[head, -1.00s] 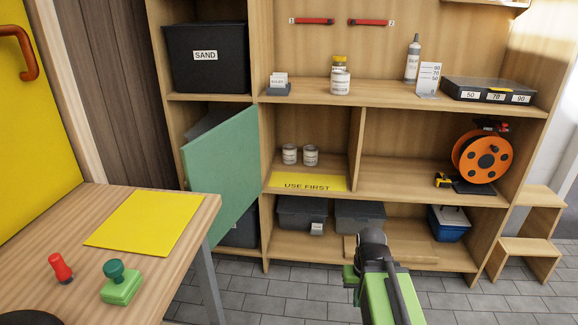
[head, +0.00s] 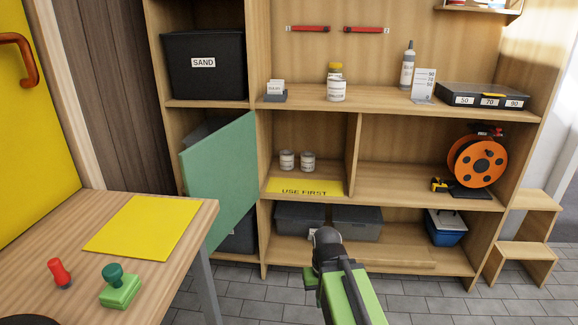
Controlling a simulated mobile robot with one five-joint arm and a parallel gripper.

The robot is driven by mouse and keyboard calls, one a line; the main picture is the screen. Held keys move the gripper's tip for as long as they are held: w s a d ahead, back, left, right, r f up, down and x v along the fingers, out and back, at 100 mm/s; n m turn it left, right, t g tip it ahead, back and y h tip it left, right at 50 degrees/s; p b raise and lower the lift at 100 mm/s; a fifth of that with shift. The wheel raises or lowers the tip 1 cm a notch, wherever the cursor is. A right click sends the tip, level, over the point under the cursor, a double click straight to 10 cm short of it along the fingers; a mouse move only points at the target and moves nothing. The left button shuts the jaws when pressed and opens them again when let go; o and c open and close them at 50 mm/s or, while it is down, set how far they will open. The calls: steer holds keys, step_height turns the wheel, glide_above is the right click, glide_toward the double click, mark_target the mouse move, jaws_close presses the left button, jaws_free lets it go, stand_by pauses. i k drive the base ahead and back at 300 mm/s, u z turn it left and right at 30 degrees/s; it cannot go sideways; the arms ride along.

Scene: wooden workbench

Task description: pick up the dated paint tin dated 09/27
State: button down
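Two small grey-white tins with labels, a left one (head: 287,160) and a right one (head: 308,161), stand upright side by side on the middle shelf, behind the yellow "USE FIRST" strip (head: 304,187). A larger white labelled tin (head: 336,91) stands on the shelf above, in front of a yellow-topped container (head: 334,70). The print on all of them is too small to read, so I cannot tell which bears 09/27. My gripper (head: 322,242) is low in front of the bottom shelf, below and apart from the tins. Its fingers are not clear.
A green cabinet door (head: 220,172) stands open left of the tins. An upright divider (head: 353,150) is to their right, then an orange cable reel (head: 477,161). A table (head: 175,265) with a yellow sheet is at front left.

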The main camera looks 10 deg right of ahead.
mark_target(308, 158)
steer(key=i, duration=0.95)
steer(key=u, duration=0.05)
